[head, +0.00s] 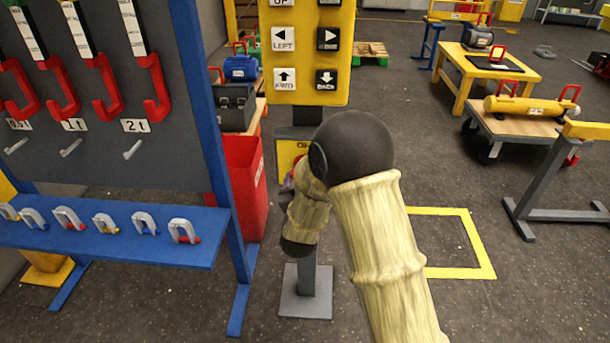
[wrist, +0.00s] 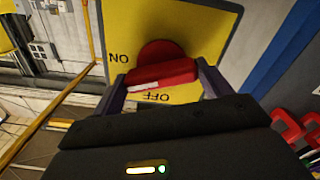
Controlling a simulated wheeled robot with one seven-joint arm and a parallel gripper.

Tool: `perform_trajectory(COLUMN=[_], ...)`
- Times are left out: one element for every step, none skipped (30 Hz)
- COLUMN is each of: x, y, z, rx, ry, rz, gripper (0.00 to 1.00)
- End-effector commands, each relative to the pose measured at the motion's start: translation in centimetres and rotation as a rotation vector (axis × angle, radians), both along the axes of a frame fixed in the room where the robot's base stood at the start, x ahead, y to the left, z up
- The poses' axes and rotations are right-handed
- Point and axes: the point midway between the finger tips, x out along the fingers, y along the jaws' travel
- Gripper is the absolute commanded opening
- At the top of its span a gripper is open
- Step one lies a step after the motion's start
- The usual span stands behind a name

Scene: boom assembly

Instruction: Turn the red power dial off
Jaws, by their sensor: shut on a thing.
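The red power dial (wrist: 162,72) sits on a yellow panel (wrist: 215,25) in the wrist view, with its raised bar between my fingers. My gripper (wrist: 163,80) is shut on the bar, one finger at each end. The picture is upside down: ON reads at the left of the dial and OFF below it. A white mark shows on the bar's lower left side; I cannot tell exactly which label it points to. In the head view my arm hides the dial and most of the yellow panel (head: 287,154), low on the post.
A yellow control box (head: 308,95) with arrow buttons stands above the panel on the same post. A blue-framed shackle rack (head: 120,232) and a red bin (head: 246,180) are at the left. A yellow floor square (head: 455,272) lies to the right, with open floor around it.

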Motion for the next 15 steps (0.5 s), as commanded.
perform_trajectory(x=[-0.10,-0.10,-0.10,-0.10,-0.10,-0.10,-0.09,-0.10,-0.09,-0.11,-0.13,-0.13,-0.14,-0.14,-0.14], y=[0.21,0.24,0.22,0.24,0.25,0.23,0.23,0.26,0.24,0.29,0.39,0.38,0.44,0.41,0.41], z=[0.06,0.07,0.09,0.10,0.12,0.15,0.17,0.19,0.21,0.21,0.20,0.19,0.19,0.21,0.24], rx=[-0.044,-0.074,-0.112,-0.140,-0.169,-0.207,-0.236,-0.264,-0.302,-0.332,-0.360,-0.398,-0.427,-0.456,-0.493], ry=[0.004,0.005,0.007,0.007,0.008,0.009,0.010,0.011,0.013,0.014,0.015,0.017,0.018,0.019,0.020], rz=[0.004,0.006,0.004,0.005,0.005,0.005,0.005,0.005,0.005,0.005,0.007,0.005,0.006,0.006,0.005], gripper=[0.55,0.55,0.55,0.55,0.55,0.55,0.55,0.55,0.55,0.55,0.55,0.55,0.55,0.55,0.55])
